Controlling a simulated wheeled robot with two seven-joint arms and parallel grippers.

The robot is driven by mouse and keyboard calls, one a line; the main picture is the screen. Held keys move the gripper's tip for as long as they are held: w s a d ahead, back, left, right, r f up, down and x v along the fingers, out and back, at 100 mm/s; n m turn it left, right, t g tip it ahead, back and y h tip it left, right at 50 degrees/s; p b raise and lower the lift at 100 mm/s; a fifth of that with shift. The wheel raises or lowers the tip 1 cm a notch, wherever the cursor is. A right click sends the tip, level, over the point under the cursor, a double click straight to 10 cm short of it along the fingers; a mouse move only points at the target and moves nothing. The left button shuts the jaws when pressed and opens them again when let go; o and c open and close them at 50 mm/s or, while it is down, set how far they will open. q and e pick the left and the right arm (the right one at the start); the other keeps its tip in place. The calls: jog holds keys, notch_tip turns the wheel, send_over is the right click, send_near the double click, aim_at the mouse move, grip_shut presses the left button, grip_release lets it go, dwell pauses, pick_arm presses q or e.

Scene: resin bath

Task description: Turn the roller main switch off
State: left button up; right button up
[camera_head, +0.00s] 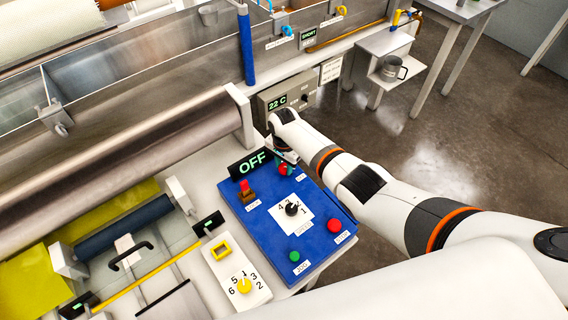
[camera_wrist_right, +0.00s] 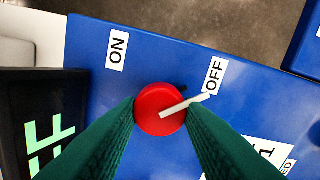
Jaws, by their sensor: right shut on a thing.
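The main switch is a round red knob (camera_wrist_right: 160,108) with a white pointer, on the blue control panel (camera_head: 262,232). In the right wrist view its pointer points at the OFF label (camera_wrist_right: 215,75); the ON label (camera_wrist_right: 117,48) is to the left. My right gripper (camera_wrist_right: 160,112) is shut on the knob, one green finger on each side. In the head view the knob (camera_head: 285,170) shows at the panel's far edge, partly hidden by the gripper. A black display (camera_head: 250,163) beside it reads OFF in green. My left gripper is not in view.
The panel also carries a black numbered dial (camera_head: 291,208), a large red button (camera_head: 334,226), a green button (camera_head: 294,256) and a red-topped switch (camera_head: 245,187). A grey box reading 22 C (camera_head: 288,98) stands behind. A large metal roller (camera_head: 130,155) lies left.

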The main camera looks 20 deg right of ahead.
aim_at(285, 167)
jog(key=shift+w+d+r, duration=0.1)
jog(key=o, duration=1)
jog(key=shift+c, duration=0.2)
jog(key=shift+r, duration=0.3)
notch_tip(285, 167, up, 11)
jog(key=shift+r, duration=0.15)
